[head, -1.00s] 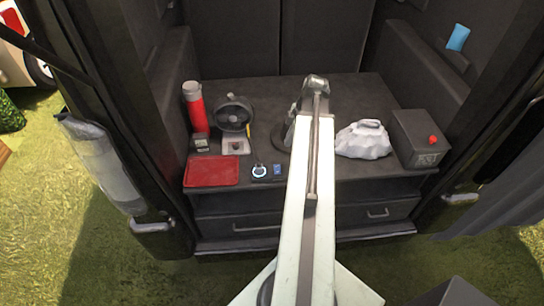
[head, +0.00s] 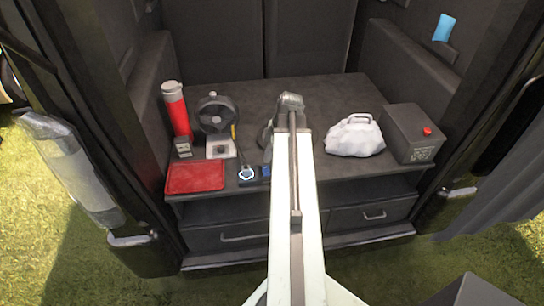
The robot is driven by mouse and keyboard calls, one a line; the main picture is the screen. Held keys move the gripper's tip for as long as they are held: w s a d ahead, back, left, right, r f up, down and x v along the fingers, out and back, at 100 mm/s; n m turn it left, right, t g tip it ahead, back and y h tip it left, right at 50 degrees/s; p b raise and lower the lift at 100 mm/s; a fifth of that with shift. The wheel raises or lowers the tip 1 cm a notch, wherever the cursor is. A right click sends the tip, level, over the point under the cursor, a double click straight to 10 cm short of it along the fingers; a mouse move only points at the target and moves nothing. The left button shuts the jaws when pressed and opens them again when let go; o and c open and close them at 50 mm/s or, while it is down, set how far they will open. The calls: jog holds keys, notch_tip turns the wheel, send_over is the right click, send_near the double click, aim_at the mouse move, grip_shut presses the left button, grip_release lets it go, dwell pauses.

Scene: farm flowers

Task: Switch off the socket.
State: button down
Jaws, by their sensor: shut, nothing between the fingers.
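A small dark socket panel (head: 248,181) sits at the front edge of the shelf, left of my arm. It has a round part with a bright white-blue ring (head: 247,173) and a blue switch-like part (head: 266,170) to its right. I cannot tell the switch's position. My gripper (head: 266,148) hangs down at the far end of my arm, partly hidden by the arm. It looks shut and empty, just behind the blue part in the picture; I cannot tell whether they touch.
A red mat (head: 195,177) lies left of the panel. A red bottle (head: 177,110), a dark fan (head: 215,113) and a pale square plate (head: 221,150) stand behind.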

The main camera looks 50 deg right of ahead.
aim_at(267, 167)
jog(key=shift+w+d+f+b, duration=0.15)
jog(key=shift+f+b, duration=0.85)
jog(key=shift+f, duration=0.8)
jog(key=shift+f, duration=0.1)
jog(key=shift+w+d+f+b, duration=0.1)
jog(key=shift+d+f+b, duration=0.05)
jog(key=shift+f+b, duration=0.3)
jog(key=shift+r, duration=0.35)
jog(key=shift+a, duration=0.2)
jog(key=shift+s+a+r+p, duration=0.15)
jog(key=shift+s+a+p, duration=0.25)
jog(key=shift+s, duration=0.25)
jog(key=shift+r, duration=0.1)
